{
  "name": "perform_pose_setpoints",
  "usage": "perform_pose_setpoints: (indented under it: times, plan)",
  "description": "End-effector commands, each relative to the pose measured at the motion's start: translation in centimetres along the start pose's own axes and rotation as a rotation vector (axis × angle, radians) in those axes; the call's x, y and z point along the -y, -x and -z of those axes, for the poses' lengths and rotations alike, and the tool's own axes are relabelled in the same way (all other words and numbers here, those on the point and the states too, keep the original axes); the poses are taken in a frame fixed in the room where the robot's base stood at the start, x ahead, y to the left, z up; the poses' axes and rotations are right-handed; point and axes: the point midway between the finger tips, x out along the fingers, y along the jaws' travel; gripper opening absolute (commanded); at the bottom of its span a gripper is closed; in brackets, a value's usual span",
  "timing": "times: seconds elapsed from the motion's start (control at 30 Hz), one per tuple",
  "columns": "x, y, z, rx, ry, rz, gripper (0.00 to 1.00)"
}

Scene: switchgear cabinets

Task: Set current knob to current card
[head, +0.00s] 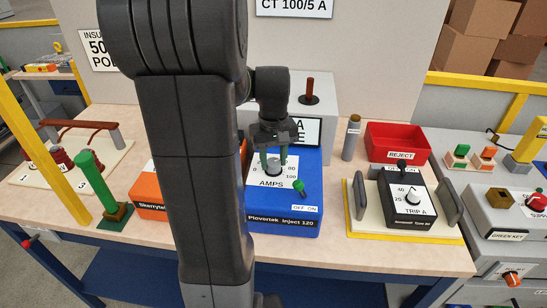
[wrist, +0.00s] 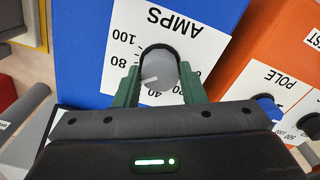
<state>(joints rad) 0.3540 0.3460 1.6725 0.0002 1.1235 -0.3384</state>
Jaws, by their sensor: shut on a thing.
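The current knob (wrist: 163,72) is a round grey dial on the AMPS scale (wrist: 145,40) of the blue box (head: 300,195). The knob's white mark points to the lower left, between 80 and 40; the finger hides the scale there. A white card (head: 311,132) behind my gripper shows only an "A" and an "E"; the rest is hidden.
A sign (head: 294,6) on the back panel reads CT 100/5 A. A green toggle (head: 299,187) marked OFF ON is on the blue box. An orange box (head: 148,200) stands left, partly behind my arm. A TRIP A device (head: 408,200) and red REJECT bin (head: 397,141) stand right.

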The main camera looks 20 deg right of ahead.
Motion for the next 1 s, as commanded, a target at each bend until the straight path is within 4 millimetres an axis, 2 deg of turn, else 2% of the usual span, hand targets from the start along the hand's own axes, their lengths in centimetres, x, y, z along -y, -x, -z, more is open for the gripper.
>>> perform_pose_setpoints:
  times: [0.13, 0.17, 0.23, 0.27, 0.53, 0.67, 0.77, 1.0]
  plan:
    - [0.0, 0.1, 0.0, -0.001, 0.001, -0.001, 0.14]
    - [0.0, 0.1, 0.0, -0.001, 0.001, -0.001, 0.43]
    - [0.0, 0.1, 0.0, -0.001, 0.002, -0.001, 0.56]
    - [0.0, 0.1, 0.0, -0.001, 0.002, -0.001, 0.59]
    - [0.0, 0.1, 0.0, -0.001, 0.002, -0.001, 0.59]
    - [0.0, 1.0, 0.1, -0.003, 0.002, -0.001, 0.59]
    - [0.0, 2.7, 0.1, -0.006, 0.002, -0.002, 0.59]
    - [0.0, 8.3, 0.1, -0.007, 0.002, -0.003, 0.59]
